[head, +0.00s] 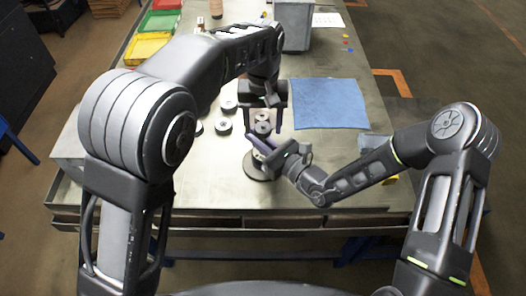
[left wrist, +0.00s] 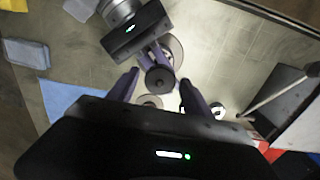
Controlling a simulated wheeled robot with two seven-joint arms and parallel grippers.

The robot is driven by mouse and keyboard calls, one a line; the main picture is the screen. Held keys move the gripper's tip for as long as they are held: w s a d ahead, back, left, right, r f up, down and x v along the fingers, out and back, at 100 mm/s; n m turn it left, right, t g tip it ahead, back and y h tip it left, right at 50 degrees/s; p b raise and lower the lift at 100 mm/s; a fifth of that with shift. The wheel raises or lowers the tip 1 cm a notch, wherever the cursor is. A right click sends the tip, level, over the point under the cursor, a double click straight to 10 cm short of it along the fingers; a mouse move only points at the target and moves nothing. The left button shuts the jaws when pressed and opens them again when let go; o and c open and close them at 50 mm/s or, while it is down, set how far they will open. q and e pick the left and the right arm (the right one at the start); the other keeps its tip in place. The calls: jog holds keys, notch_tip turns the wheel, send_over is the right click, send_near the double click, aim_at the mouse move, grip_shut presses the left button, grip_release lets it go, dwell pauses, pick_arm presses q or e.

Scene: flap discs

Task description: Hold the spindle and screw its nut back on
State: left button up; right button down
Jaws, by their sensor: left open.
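The spindle stands on a round dark base (head: 257,170) near the front of the table. Its dark round top (left wrist: 158,79), with a small centre mark, shows in the left wrist view. My left gripper (head: 262,122) is open and points down, its fingers apart on either side of the spindle's top with gaps between. My right gripper (head: 258,143) comes in low from the right. In the left wrist view its fingers (left wrist: 157,57) lie along both sides of the spindle below the top, seemingly shut on it. I cannot tell the nut apart from the dark top.
Several loose discs (head: 223,126) lie left of the spindle. A blue cloth (head: 328,103) lies to the right. Red, green and yellow bins (head: 148,47) stand at the back left, a grey bin (head: 293,25) at the back. The table's front edge is close.

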pick_arm(q)
grip_shut()
dwell(0.5)
jog(key=shift+o, duration=0.9)
grip_release()
jog(key=shift+r, duration=3.75)
